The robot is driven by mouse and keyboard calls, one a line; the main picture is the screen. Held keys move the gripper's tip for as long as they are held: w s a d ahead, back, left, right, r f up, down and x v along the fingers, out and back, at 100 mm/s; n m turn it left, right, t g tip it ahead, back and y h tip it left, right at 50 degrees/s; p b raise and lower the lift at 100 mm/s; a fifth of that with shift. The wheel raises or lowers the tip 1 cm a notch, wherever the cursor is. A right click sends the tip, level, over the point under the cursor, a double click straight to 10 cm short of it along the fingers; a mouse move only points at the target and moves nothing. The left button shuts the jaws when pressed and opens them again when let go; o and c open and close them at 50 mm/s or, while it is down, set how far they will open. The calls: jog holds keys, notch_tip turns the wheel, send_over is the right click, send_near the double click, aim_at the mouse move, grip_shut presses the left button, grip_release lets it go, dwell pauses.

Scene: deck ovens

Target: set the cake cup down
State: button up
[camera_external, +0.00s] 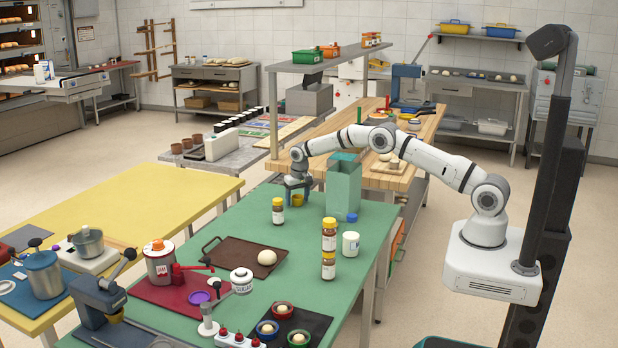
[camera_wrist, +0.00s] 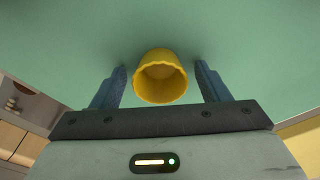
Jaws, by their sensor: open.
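The cake cup (camera_wrist: 160,77) is yellow with a wavy rim and looks empty. In the wrist view it stands on the green tabletop (camera_wrist: 70,25) between the two blue fingers of my gripper (camera_wrist: 161,84). A gap shows on each side of it, so the fingers do not touch it. In the external view the small yellow cup (camera_external: 298,200) is at the far left part of the green table, under my gripper (camera_external: 297,192), which points down. The gripper is open.
A tall green open box (camera_external: 343,188) stands just right of my gripper. A dark-labelled jar with a yellow lid (camera_external: 278,211) is in front of it. Green surface is clear left of the cup.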

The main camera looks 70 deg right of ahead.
aim_at(300, 201)
notch_tip(300, 201, up, 14)
jog(key=s+a+f+b, duration=0.1)
jog(key=s, duration=0.1)
jog(key=s+a+r+n, duration=0.1)
jog(key=s+a+r, duration=0.2)
jog(key=s+r, duration=0.3)
jog(key=s+a+r+n, duration=0.1)
jog(key=s+a+r, duration=0.2)
jog(key=s+r, duration=0.35)
jog(key=s+a+r+n+t, duration=0.1)
jog(key=s+a+r+n, duration=0.2)
jog(key=s, duration=0.8)
jog(key=s+a+f+n, duration=0.1)
jog(key=s+a+f, duration=0.1)
jog(key=s, duration=1)
jog(key=s+a+f+n, duration=0.1)
jog(key=s+a+f, duration=0.1)
jog(key=s, duration=1.1)
jog(key=shift+f+t+y, duration=0.25)
jog(key=shift+t+y, duration=0.15)
